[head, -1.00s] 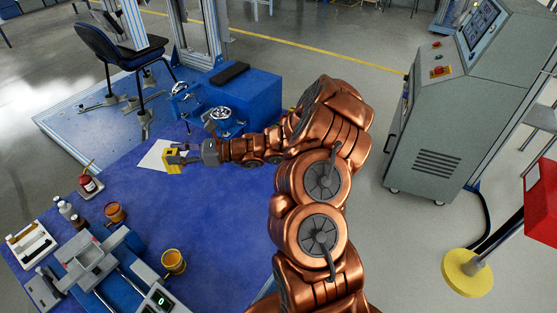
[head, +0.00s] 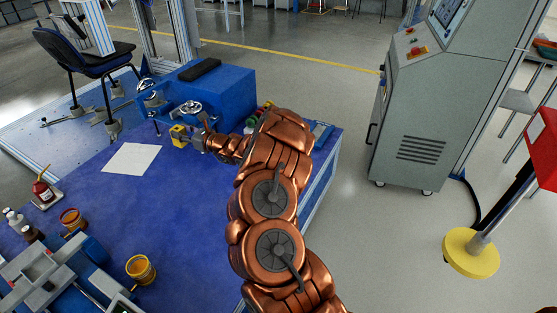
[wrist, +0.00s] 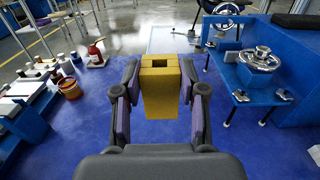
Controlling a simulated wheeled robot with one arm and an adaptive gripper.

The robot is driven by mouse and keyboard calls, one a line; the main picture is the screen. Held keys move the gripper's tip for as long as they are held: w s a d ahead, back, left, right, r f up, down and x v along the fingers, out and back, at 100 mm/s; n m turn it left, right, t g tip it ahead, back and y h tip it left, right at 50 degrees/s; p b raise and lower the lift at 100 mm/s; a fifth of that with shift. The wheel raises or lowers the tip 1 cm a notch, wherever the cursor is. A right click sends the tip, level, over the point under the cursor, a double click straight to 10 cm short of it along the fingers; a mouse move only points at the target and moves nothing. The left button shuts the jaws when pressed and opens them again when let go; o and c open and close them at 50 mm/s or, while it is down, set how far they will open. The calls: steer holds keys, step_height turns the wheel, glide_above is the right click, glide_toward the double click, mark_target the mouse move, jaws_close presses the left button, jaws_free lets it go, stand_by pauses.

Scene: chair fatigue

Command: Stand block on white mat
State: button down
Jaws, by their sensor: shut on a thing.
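A yellow block (head: 178,136) with a dark square opening in its top is held in my gripper (head: 187,138). In the wrist view the block (wrist: 160,97) stands upright between the two purple-padded fingers (wrist: 160,112), which are shut on it. The white mat (head: 131,158) lies flat and bare on the blue table, to the left of and nearer than the block in the head view. The block is apart from the mat. I cannot tell whether its lower end touches the table.
A blue box (head: 215,90) with shiny round metal fixtures (head: 189,108) stands just behind my gripper. A red bottle (head: 43,188), orange pots (head: 141,268) and a grey bench device (head: 50,270) stand at the left and front. The blue table (head: 180,205) around the mat is clear.

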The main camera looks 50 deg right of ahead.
steer(key=d+f+m+h+b, duration=0.3)
steer(key=d+f+h+b, duration=0.3)
steer(key=d, duration=0.3)
steer(key=d+f+m+g+h+b, duration=0.1)
steer(key=d+f+m+h+b, duration=0.2)
steer(key=d+f+b, duration=0.45)
steer(key=d+f+m+h+b, duration=0.3)
steer(key=d+f+h+b, duration=0.3)
steer(key=d, duration=0.5)
steer(key=shift+y, duration=0.5)
steer(key=s+d+b, duration=0.1)
steer(key=s+d, duration=0.2)
steer(key=d, duration=0.1)
steer(key=s+d+b, duration=0.2)
steer(key=d, duration=0.2)
steer(key=s+d+b, duration=0.1)
steer(key=s+d, duration=0.2)
steer(key=d, duration=0.1)
steer(key=shift+s+d, duration=0.3)
steer(key=shift+w+a+f+b, duration=0.1)
steer(key=shift+f+b, duration=0.9)
steer(key=shift+f, duration=0.75)
steer(key=shift+f, duration=0.15)
steer(key=c, duration=0.7)
jaws_free()
steer(key=shift+o, duration=0.2)
